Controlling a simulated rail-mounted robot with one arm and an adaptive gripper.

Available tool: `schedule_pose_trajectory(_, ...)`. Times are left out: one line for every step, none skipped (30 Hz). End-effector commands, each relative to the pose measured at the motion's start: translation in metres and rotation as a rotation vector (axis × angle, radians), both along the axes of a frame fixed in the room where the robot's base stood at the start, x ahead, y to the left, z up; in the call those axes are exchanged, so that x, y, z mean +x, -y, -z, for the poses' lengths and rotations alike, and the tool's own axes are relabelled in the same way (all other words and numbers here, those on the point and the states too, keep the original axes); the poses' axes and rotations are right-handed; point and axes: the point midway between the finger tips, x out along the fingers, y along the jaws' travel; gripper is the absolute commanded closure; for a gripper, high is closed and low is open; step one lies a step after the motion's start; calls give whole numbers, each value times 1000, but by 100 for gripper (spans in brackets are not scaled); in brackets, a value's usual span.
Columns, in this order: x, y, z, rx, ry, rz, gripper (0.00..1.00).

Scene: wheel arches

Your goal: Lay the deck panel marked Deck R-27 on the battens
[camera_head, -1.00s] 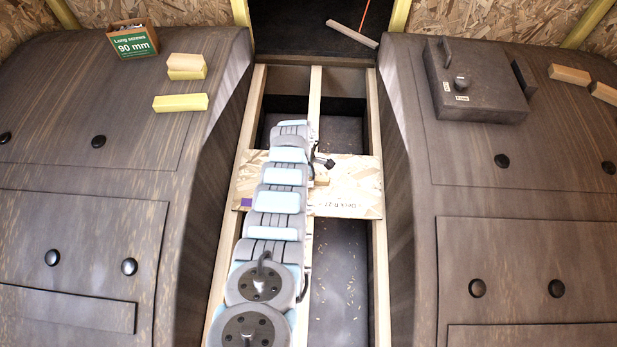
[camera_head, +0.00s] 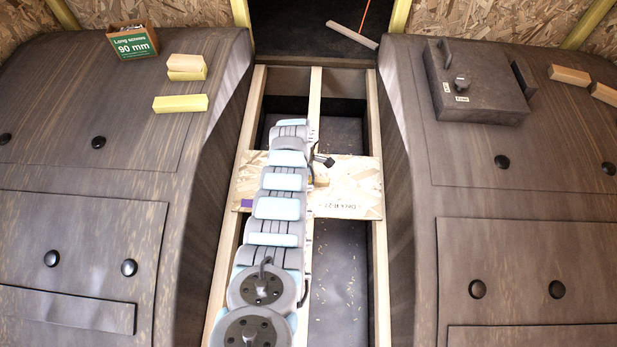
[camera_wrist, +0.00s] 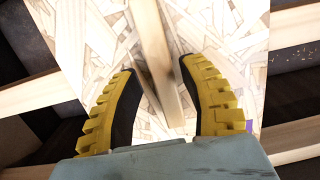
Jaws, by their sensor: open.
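The deck panel marked Deck R-27 (camera_head: 350,198) is a pale strand board lying across the left batten (camera_head: 226,262), middle batten (camera_head: 315,90) and right batten (camera_head: 380,270). It looks flat; its contact with each batten cannot be made out. A small wooden grip block (camera_head: 325,183) stands on the panel. In the wrist view, my gripper (camera_wrist: 158,68) is open over the panel (camera_wrist: 228,30), its two yellow fingers on either side of the wooden block (camera_wrist: 155,60), with gaps visible. In the head view my arm hides the gripper and the panel's left middle.
Openings between battens show a dark floor (camera_head: 340,270). Wheel arches flank both sides. The left arch bears a screw box (camera_head: 134,43) and wood blocks (camera_head: 181,103); the right bears a dark case (camera_head: 475,85) and wood offcuts (camera_head: 569,74). A loose strip (camera_head: 352,34) lies at the back.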

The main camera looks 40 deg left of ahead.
Motion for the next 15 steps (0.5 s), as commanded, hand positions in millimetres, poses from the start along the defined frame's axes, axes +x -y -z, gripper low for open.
schedule_pose_trajectory(1,-1,-3,3,3,1,58)
schedule_pose_trajectory(0,-1,-4,2,2,0,58)
schedule_pose_trajectory(0,0,-5,1,1,1,58)
schedule_pose_trajectory(-1,0,-6,0,0,1,58)
schedule_pose_trajectory(-1,0,-8,0,0,1,58)
schedule_pose_trajectory(-1,0,-10,1,1,1,58)
schedule_pose_trajectory(-1,0,-11,1,2,2,58)
schedule_pose_trajectory(-1,0,-12,1,2,2,58)
schedule_pose_trajectory(-2,1,-13,0,0,2,58)
schedule_pose_trajectory(-3,1,-15,1,0,2,58)
schedule_pose_trajectory(-2,1,-18,0,0,2,58)
schedule_pose_trajectory(-2,0,-22,1,1,2,58)
schedule_pose_trajectory(-2,-1,-25,2,2,2,58)
schedule_pose_trajectory(-2,-1,-28,3,3,2,58)
schedule_pose_trajectory(-2,-1,-31,2,2,2,58)
